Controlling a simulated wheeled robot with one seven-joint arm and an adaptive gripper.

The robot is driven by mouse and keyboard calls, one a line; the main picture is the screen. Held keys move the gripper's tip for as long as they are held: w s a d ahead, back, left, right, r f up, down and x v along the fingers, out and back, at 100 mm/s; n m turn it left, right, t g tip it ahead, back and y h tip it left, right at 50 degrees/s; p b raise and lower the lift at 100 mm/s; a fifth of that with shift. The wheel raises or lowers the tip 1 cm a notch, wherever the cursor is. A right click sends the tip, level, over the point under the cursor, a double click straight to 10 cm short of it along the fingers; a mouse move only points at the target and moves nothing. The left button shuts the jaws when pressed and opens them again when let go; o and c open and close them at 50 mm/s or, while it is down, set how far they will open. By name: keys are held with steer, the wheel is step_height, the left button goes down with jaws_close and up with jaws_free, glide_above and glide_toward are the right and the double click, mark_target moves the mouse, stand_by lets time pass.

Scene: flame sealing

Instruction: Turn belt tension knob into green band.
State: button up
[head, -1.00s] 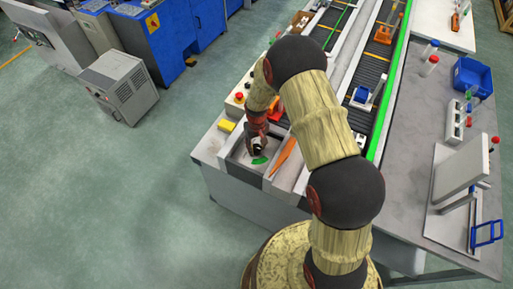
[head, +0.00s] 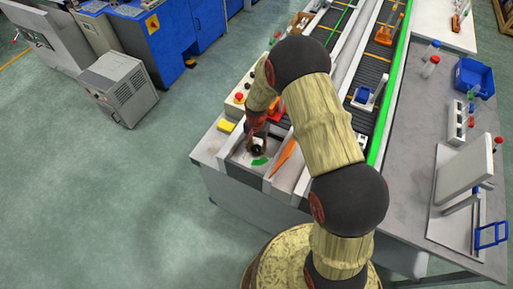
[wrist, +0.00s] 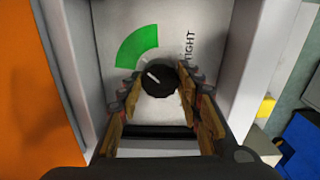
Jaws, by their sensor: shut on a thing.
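The black round belt tension knob (wrist: 161,79) is on a pale panel in the wrist view. Its white pointer line is tilted to the upper left, toward the green band (wrist: 137,45). The green band is a curved patch above and left of the knob, and it also shows in the head view (head: 259,161). My gripper (wrist: 161,86) has a finger on each side of the knob and is shut on it. In the head view my gripper (head: 257,145) is low over the panel, and the arm hides part of this area.
The word "TIGHT" is printed right of the band. An orange part (head: 284,154) lies beside the panel recess. A yellow block (head: 226,126) and a red button (head: 239,97) sit near it. Raised light walls (wrist: 259,60) flank the recess.

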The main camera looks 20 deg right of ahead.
mark_target(256, 148)
steer(key=shift+m, duration=0.4)
steer(key=o, duration=1.2)
steer(key=shift+c, duration=0.2)
step_height(256, 148, up, 12)
stand_by(0.4)
